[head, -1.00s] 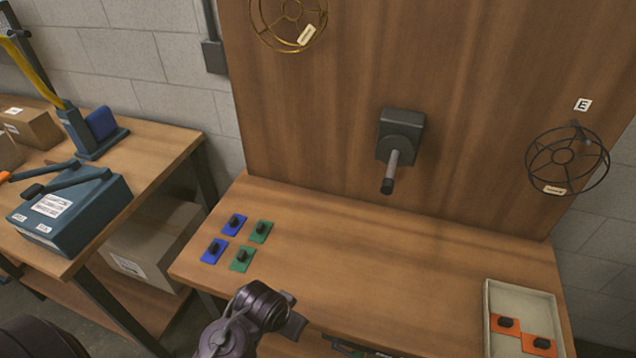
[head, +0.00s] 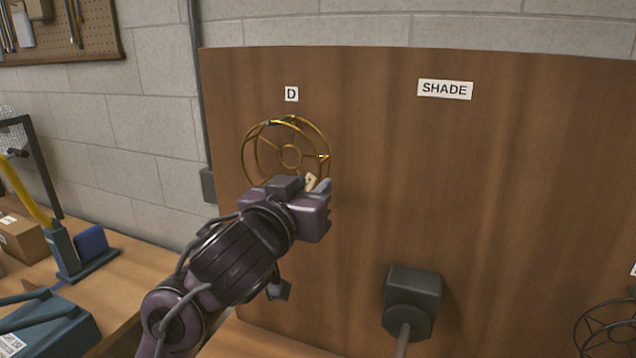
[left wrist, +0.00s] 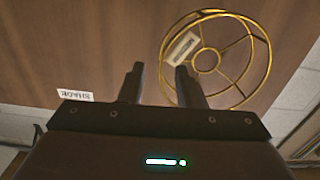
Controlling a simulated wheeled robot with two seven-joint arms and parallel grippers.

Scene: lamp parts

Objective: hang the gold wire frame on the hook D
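The gold wire frame (head: 291,147), a round cage with a hub ring and a small tag, is up against the wooden board, just below the label D (head: 291,94). A small grey piece at its upper rim may be hook D; it is too small to tell. My left gripper (head: 319,186) is at the frame's lower right edge and hides part of it. My right gripper is out of view.
The wooden board (head: 530,190) carries a SHADE label (head: 445,90). A dark bracket with a rod (head: 411,300) sticks out lower down. A dark wire frame (head: 606,330) is at the lower right. A side bench with a blue-grey box (head: 45,330) stands left.

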